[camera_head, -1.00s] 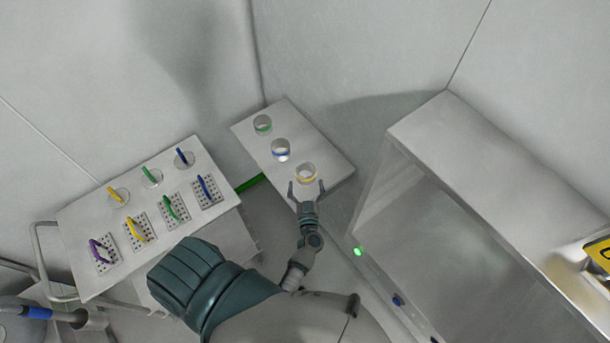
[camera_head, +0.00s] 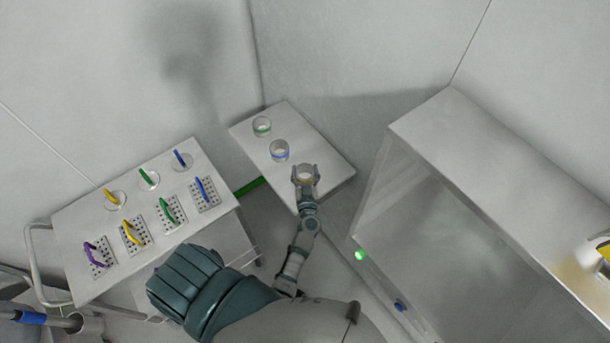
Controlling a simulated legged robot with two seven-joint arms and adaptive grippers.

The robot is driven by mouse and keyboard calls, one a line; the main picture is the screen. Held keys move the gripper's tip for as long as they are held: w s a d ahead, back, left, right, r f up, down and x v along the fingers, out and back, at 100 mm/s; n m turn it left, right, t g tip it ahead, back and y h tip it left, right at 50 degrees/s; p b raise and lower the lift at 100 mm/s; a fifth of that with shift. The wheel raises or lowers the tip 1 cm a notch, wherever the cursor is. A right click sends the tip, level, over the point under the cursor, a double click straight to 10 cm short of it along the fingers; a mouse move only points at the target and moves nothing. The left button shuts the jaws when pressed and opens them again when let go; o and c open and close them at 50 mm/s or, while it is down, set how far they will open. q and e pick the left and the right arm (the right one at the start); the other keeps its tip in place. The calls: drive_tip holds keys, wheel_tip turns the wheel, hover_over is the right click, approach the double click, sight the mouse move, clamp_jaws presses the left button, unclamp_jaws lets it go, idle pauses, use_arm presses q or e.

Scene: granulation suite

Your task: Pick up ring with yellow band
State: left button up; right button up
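The ring with the yellow band (camera_head: 306,174) stands near the front right end of a small grey table (camera_head: 331,160). My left gripper (camera_head: 305,171) is at this ring, with one finger on each side of it. The fingers look close to the ring's wall, but I cannot tell whether they touch or press on it. The gripper's palm hides part of the ring's near side. My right gripper is not in view.
A ring with a blue band (camera_head: 279,151) and a ring with a green band (camera_head: 262,126) stand farther back on the same table. A trolley (camera_head: 72,214) at left holds perforated plates and discs with coloured handles. A large grey cabinet (camera_head: 470,150) stands at right.

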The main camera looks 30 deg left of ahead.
use_arm(q)
drive_tip(key=shift+d, duration=0.1)
drive_tip(key=shift+c, duration=1.4)
drive_tip(key=shift+s+r, duration=0.1)
drive_tip(key=shift+s, duration=0.1)
drive_tip(key=s+a+b, duration=0.1)
drive_tip(key=s+a, duration=0.3)
drive_tip(key=s, duration=0.4)
drive_tip(key=s+a, duration=0.3)
drive_tip(key=s, duration=0.5)
drive_tip(key=w+d+r+m+h, duration=0.1)
drive_tip(key=w+d, duration=0.1)
drive_tip(key=w+d+r+m+t+h, duration=0.1)
drive_tip(key=w+d+r+h, duration=0.1)
drive_tip(key=w+d, duration=0.1)
drive_tip(key=w+d+r+m+t+h+b, duration=0.1)
drive_tip(key=w+d, duration=0.1)
drive_tip(key=d, duration=0.1)
drive_tip(key=shift+w+r+h, duration=0.2)
drive_tip(key=shift+r+h, duration=0.15)
drive_tip(key=shift+h, duration=0.05)
drive_tip(key=w+d+r+m+t+h, duration=0.1)
drive_tip(key=w+d+r+m+h, duration=0.2)
drive_tip(key=d, duration=0.6)
drive_tip(key=w+r+h+b, duration=0.1)
drive_tip(key=w+r+h, duration=0.1)
drive_tip(key=w, duration=0.1)
drive_tip(key=shift+d+r+m, duration=0.15)
drive_tip(key=shift+d+m, duration=0.2)
drive_tip(key=shift+m, duration=0.05)
